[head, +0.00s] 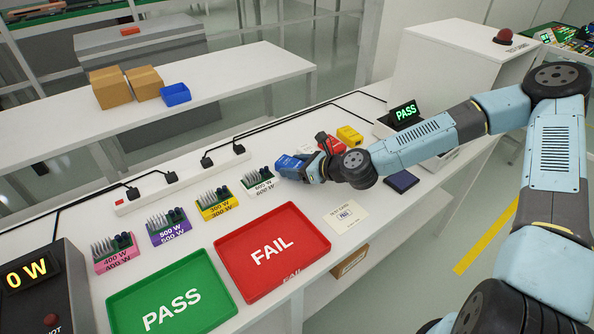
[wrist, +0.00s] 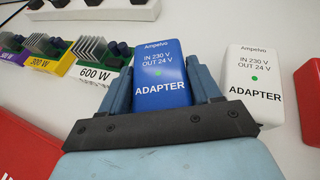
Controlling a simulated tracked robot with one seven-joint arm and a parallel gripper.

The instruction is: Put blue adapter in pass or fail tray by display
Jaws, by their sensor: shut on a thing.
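My gripper (head: 300,170) is shut on the blue adapter (wrist: 160,72), with one finger on each side of it in the wrist view. The blue adapter (head: 287,163) also shows in the head view, partly hidden by my gripper, beside the 600 W board. I cannot tell whether it touches the table. The display (head: 405,114) reads PASS in green. The green PASS tray (head: 204,262) and the red FAIL tray (head: 303,219) lie at the front of the table, and no adapter shows in either.
A white adapter (wrist: 257,85) stands right of the blue one. Red (head: 322,138) and yellow (head: 349,135) adapters stand behind my gripper. Boards such as the 600 W one (head: 257,183) line the table behind the trays. A card (head: 346,216) lies right of the FAIL tray.

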